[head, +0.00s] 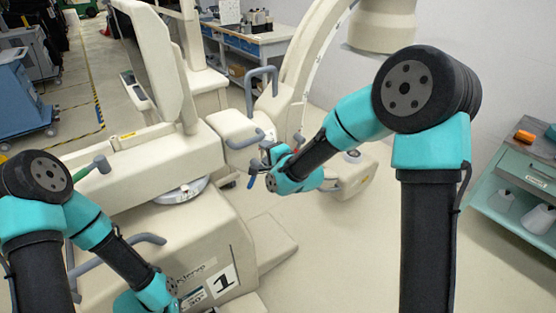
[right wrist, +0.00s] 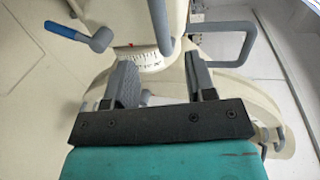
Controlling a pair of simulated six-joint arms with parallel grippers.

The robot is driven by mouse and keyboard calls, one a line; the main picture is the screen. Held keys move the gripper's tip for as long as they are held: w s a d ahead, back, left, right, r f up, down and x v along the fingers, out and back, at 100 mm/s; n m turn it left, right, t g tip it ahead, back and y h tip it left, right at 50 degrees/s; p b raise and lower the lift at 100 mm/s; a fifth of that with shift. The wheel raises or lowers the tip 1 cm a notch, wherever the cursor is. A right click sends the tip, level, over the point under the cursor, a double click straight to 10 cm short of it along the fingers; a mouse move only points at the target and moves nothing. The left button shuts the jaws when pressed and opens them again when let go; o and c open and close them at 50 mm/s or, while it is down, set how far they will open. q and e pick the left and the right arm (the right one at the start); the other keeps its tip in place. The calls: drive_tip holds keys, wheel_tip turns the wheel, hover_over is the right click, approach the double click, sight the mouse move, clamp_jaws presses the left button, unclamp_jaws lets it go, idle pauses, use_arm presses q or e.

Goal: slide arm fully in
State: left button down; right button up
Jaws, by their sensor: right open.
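A cream covered cart (head: 205,245) with a large "1" label carries a thick column and a sliding arm (head: 232,126) that reaches to a big curved C-shaped piece (head: 300,70). Grey handles (head: 262,88) stand on the arm's end; one grey bar handle also shows in the right wrist view (right wrist: 160,22). A blue lever (right wrist: 65,31) with a grey hub sits left of a printed scale (right wrist: 150,58). My right gripper (head: 263,160) is open at the arm's end; its fingers (right wrist: 163,85) show nothing clamped between them. My left gripper is below the picture's edge.
A green-handled lever (head: 85,172) sticks out of the column's left side. A grey rail (head: 140,239) runs along the cart's front. A green cabinet (head: 515,190) stands at right, and a workbench (head: 255,40) at the back. A blue cart (head: 20,95) is at far left.

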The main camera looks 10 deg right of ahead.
drive_tip(key=shift+v, duration=2.95)
drive_tip(key=s+d+f+n+g+h, duration=0.1)
drive_tip(key=s+d+f+n+g, duration=0.2)
drive_tip(key=f, duration=0.7)
drive_tip(key=s+d+f+n+g+h, duration=0.1)
drive_tip(key=s+d+f+n+g, duration=0.2)
drive_tip(key=f, duration=0.7)
drive_tip(key=s+d+f+n+g, duration=0.1)
drive_tip(key=s+f+n+g, duration=0.1)
drive_tip(key=s+f, duration=0.5)
drive_tip(key=s+d+f+n+g, duration=0.1)
drive_tip(key=s+f+n+g, duration=0.2)
drive_tip(key=s+f+g, duration=0.2)
drive_tip(key=s+f, duration=0.3)
drive_tip(key=s, duration=0.4)
drive_tip(key=shift+s+g, duration=0.2)
drive_tip(key=shift+g, duration=0.1)
drive_tip(key=shift+h, duration=0.3)
